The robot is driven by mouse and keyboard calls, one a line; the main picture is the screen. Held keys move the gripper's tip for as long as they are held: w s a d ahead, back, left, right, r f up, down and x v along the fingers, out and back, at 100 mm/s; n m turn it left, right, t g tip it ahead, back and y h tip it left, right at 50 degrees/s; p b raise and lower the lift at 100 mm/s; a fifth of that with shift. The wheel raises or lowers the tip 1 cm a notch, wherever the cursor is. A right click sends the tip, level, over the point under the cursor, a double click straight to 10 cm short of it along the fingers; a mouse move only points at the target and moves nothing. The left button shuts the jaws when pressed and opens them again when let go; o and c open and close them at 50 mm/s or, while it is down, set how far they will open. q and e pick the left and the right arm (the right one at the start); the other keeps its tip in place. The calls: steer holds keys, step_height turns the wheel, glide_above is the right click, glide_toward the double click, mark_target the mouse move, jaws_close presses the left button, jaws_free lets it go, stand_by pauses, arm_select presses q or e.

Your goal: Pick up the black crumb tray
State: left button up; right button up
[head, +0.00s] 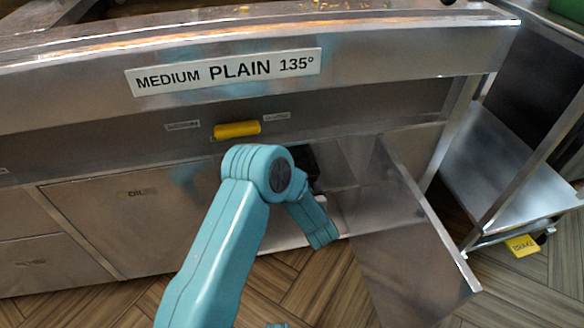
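A teal arm, which I take as my left, comes in from the bottom left of centre and bends in front of an open cabinet bay (345,160) under the counter. Its fingers do not show, so I cannot see whether that gripper holds anything. A dark patch (309,162) shows just behind the arm's bend, inside the bay. I cannot tell whether it is the black crumb tray, part of my gripper or shadow. No crumb tray can be clearly made out. My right gripper is not in view.
The steel cabinet door (405,225) stands swung open on the right of the bay. A yellow handle (237,129) sits above, under the "MEDIUM PLAIN 135°" label (224,72). Wood-pattern floor (300,285) lies below.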

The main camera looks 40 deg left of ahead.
arm_select(q)
steer(key=shift+r, duration=0.1)
steer(key=c, duration=1.5)
steer(key=shift+o, duration=0.2)
step_height(320, 180, up, 10)
steer(key=p, duration=0.4)
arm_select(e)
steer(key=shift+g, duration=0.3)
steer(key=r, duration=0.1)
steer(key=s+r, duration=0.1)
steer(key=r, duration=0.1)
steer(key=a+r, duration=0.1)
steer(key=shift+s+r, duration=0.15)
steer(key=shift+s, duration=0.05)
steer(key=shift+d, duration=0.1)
